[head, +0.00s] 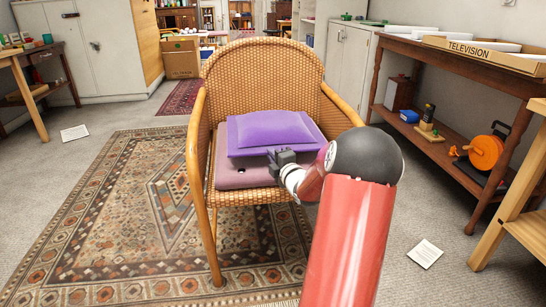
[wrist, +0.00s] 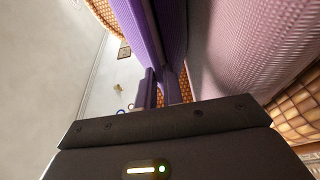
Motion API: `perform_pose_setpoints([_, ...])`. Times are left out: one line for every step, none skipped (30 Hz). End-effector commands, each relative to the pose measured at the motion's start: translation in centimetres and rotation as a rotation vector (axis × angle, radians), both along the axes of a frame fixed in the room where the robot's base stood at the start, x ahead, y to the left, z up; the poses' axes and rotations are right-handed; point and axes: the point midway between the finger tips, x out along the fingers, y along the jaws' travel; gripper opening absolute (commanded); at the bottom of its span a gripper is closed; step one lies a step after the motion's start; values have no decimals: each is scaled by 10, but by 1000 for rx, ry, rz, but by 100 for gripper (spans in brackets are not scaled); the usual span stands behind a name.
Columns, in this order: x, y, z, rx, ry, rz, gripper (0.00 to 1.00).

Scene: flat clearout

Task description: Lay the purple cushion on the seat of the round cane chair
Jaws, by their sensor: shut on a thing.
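The round cane chair (head: 262,66) stands ahead in the head view, with a curved woven back and bent cane arms. A mauve pad (head: 228,177) covers its seat. The purple cushion (head: 272,128) is over that pad, tilted up towards the chair back. My gripper (head: 274,157) is at the cushion's front edge and is shut on it. In the wrist view the purple cushion (wrist: 172,40) runs up from the jaws, and the mauve pad (wrist: 245,45) is close beside it. I cannot tell whether the cushion's underside fully touches the pad.
A patterned rug (head: 120,200) lies under and left of the chair. A wooden shelf table (head: 455,62) with a box marked TELEVISION (head: 480,50) is at right. Papers lie on the grey floor at left (head: 74,132) and right (head: 425,253). A cardboard box (head: 181,58) stands behind.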

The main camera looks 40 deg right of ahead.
Motion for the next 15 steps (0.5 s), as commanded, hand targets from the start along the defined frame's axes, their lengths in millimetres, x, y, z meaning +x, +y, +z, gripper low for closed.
perform_pose_setpoints([0, 0, 2, -4, -4, 0, 0])
perform_pose_setpoints([0, 0, 2, -4, -3, 0, 0])
perform_pose_setpoints([0, 0, 1, -4, -3, 1, 0])
perform_pose_setpoints([0, 0, 0, -4, -4, 1, 0])
perform_pose_setpoints([0, 0, -1, 0, 0, 0, 13])
perform_pose_setpoints([0, 0, -1, 0, 0, 0, 18])
perform_pose_setpoints([0, 0, -1, 0, 0, 0, 22])
perform_pose_setpoints([0, 0, -1, 0, 0, 0, 26])
perform_pose_setpoints([0, 0, -1, 0, 0, 0, 31])
perform_pose_setpoints([0, 0, -1, 0, 0, 0, 31])
perform_pose_setpoints([0, 0, -1, 0, 0, 0, 31])
perform_pose_setpoints([0, 0, -1, 0, 0, 0, 31])
perform_pose_setpoints([0, 0, -1, 0, 0, 0, 31])
perform_pose_setpoints([0, 0, -1, 0, 0, 0, 31])
perform_pose_setpoints([0, 0, -1, 0, 0, 0, 31])
